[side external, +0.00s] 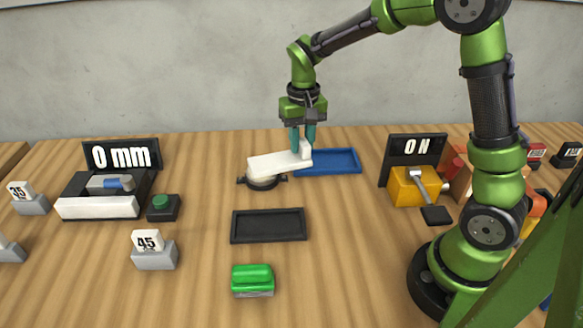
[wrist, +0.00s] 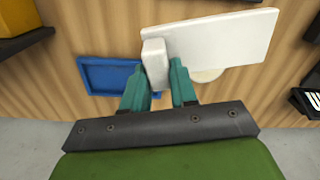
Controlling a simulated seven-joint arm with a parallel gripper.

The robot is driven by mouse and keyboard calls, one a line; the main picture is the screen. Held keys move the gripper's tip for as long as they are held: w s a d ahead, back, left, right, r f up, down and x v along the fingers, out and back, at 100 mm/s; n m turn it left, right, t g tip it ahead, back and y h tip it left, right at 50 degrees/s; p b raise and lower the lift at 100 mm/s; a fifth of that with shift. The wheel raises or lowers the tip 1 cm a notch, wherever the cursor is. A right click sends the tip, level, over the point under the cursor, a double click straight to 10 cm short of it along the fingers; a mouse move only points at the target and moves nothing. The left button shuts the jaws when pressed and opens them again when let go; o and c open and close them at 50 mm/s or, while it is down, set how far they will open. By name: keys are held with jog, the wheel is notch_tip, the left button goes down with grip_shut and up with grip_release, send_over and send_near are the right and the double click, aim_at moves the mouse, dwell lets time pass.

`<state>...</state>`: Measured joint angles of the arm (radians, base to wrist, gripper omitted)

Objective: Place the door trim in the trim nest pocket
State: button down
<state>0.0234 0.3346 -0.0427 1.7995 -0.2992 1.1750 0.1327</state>
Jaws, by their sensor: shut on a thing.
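The door trim appears to be the white flat plate (side external: 275,163) with a raised block at its right end; it also shows in the wrist view (wrist: 225,40). My gripper (side external: 303,147) is shut on that raised block, with the teal fingers on either side of it in the wrist view (wrist: 158,75). The plate extends left over a round dark-based fixture (side external: 262,183); I cannot tell whether it touches it. A shallow blue tray (side external: 345,172) lies just right of the plate, and an empty black tray (side external: 268,238) lies in front. Neither is marked as the nest pocket.
A green block (side external: 252,278) stands in front of the black tray. At left are a "0 mm" gauge (side external: 100,205), a green button (side external: 161,202) and a "45" block (side external: 152,252). At right is a yellow box with a lever (side external: 408,190) under an "ON" sign (side external: 417,148).

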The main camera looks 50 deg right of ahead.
jog(key=s+a+f+m, duration=0.15)
jog(key=s+a, duration=0.35)
jog(key=a, duration=0.5)
jog(key=m, duration=0.2)
send_over(293, 220)
jog(key=shift+n, duration=0.25)
jog(key=shift+a+f, duration=0.1)
jog(key=shift+f, duration=4.3)
jog(key=shift+f, duration=0.1)
jog(key=c, duration=0.9)
grip_release()
